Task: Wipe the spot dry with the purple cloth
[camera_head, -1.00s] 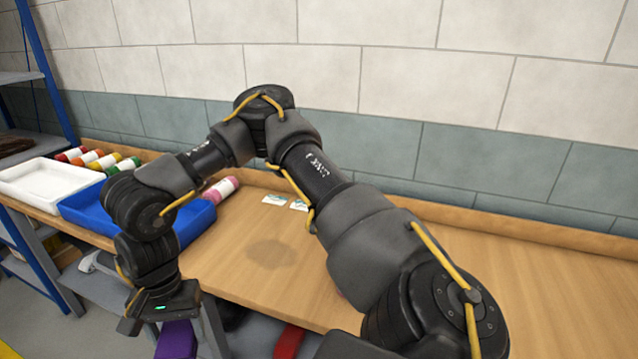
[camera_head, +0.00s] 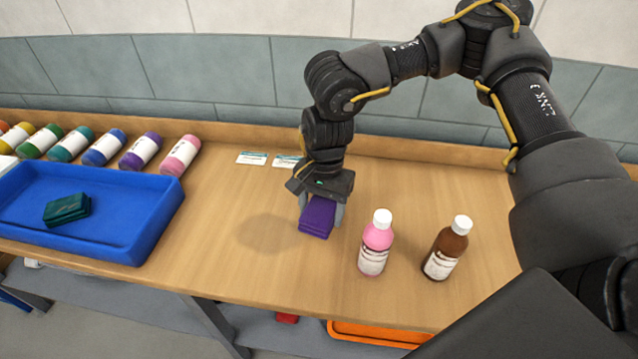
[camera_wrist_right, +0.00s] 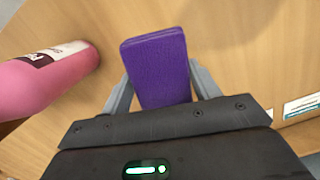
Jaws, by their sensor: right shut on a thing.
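The purple cloth (camera_head: 318,217) is a folded block held between the fingers of my right gripper (camera_head: 321,212). It also shows between the two grey fingers in the right wrist view (camera_wrist_right: 158,68). The gripper points down over the wooden bench; I cannot tell whether the cloth touches the wood. A dark damp spot (camera_head: 262,233) lies on the bench just left of the cloth, its right end close to the gripper. My left gripper is not in view.
A pink bottle (camera_head: 375,243) and a brown bottle (camera_head: 446,248) stand upright to the right of the cloth. A blue tray (camera_head: 130,240) with a green folded cloth (camera_head: 67,209) sits at the left. Several bottles lie behind it. Two small cards (camera_head: 251,158) lie near the wall.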

